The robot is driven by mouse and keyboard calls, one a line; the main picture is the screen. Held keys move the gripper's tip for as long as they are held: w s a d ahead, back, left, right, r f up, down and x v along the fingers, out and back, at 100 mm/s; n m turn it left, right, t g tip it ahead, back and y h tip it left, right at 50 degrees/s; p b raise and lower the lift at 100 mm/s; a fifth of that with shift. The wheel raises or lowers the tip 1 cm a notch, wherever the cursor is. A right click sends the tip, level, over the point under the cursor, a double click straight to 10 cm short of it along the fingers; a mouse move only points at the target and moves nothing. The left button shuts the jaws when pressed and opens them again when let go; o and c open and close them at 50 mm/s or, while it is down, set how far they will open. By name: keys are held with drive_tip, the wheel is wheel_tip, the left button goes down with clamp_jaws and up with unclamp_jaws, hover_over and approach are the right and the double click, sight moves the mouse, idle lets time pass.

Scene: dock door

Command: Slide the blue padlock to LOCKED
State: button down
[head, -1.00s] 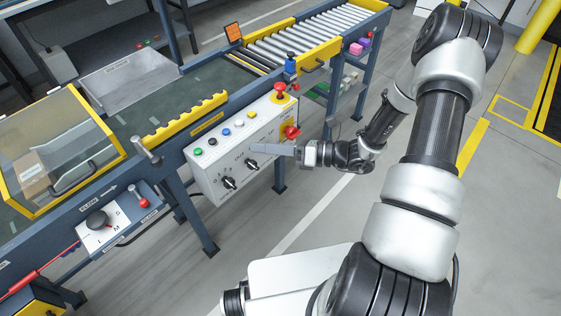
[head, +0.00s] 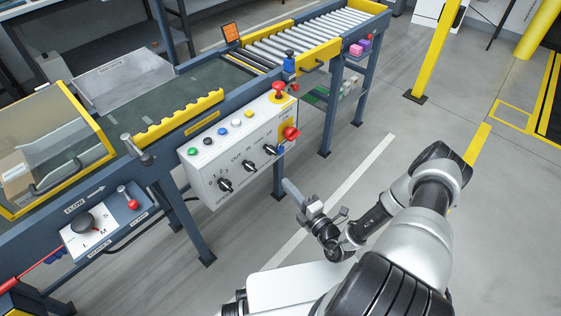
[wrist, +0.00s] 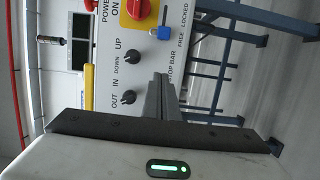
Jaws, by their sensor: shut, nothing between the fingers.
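The blue padlock (wrist: 164,33) is a small block on the white control panel (wrist: 110,75), seen in the wrist view beside a short dark slot. It sits at the part of the slot beside the word FREE; the word LOCKED is at the slot's other end.
A red switch (head: 291,133) on a yellow plate is close to the padlock. Black knobs (head: 248,167) and coloured buttons (head: 222,131) share the panel. A blue table leg (head: 279,178) stands behind my gripper. Open floor (head: 400,140) is to the right.

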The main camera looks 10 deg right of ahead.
sight(280, 150)
drive_tip(key=b+x, duration=0.2)
drive_tip(key=x, duration=0.8)
drive_tip(key=shift+w+d+b, duration=0.2)
drive_tip(key=shift+w+d, duration=0.4)
drive_tip(key=shift+d, duration=0.2)
drive_tip(key=shift+w+d+b, duration=0.15)
drive_tip(key=shift+w+d, duration=0.4)
drive_tip(key=shift+d, duration=0.25)
drive_tip(key=shift+r, duration=0.1)
